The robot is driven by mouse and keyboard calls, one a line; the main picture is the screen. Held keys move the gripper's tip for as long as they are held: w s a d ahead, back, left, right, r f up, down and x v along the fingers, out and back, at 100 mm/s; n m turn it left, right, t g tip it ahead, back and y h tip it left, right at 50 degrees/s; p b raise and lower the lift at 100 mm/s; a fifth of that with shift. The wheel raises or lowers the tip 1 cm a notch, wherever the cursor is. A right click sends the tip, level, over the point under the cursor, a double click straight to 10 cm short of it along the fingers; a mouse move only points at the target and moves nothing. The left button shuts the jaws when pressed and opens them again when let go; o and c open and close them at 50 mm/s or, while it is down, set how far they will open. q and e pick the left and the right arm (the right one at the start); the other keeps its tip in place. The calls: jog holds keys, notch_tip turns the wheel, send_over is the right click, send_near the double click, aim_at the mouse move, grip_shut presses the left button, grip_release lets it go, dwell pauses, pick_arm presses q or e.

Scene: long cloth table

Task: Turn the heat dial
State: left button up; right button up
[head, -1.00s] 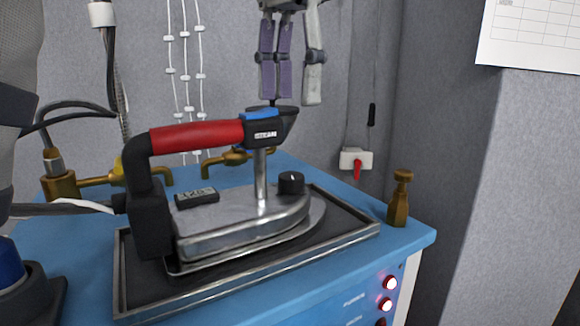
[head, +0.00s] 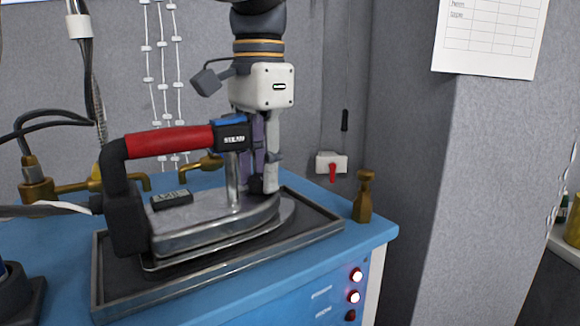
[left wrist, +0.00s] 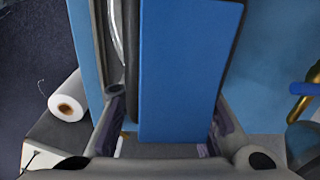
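A steam iron with a red handle (head: 170,141) and metal body (head: 190,228) sits on a dark tray (head: 110,290). The black heat dial (head: 255,185) is on top of its body near the front, partly hidden by my fingers. My left gripper (head: 263,182) points down in front of the handle's end, with its fingertips low at the dial. In the left wrist view, my left gripper (left wrist: 165,115) has its fingers spread, and the handle's blue top (left wrist: 190,70) fills the space before the camera. The dial is hidden there. I cannot tell whether the fingers touch it. My right gripper is out of view.
The tray rests on a blue cabinet (head: 375,236) with lit red buttons (head: 355,276). A brass fitting (head: 364,197) stands at the right corner. Brass taps (head: 205,165) are behind the iron. A wall switch (head: 331,163) and a paper sheet (head: 490,35) are on the walls.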

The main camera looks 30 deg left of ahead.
aim_at(261, 177)
pick_arm(q)
jog(key=m, duration=0.5)
grip_shut()
jog(key=o, duration=1.2)
grip_release()
jog(key=shift+c, duration=0.2)
notch_tip(261, 177, up, 12)
jog(key=shift+s, duration=0.15)
jog(key=shift+s+d, duration=0.1)
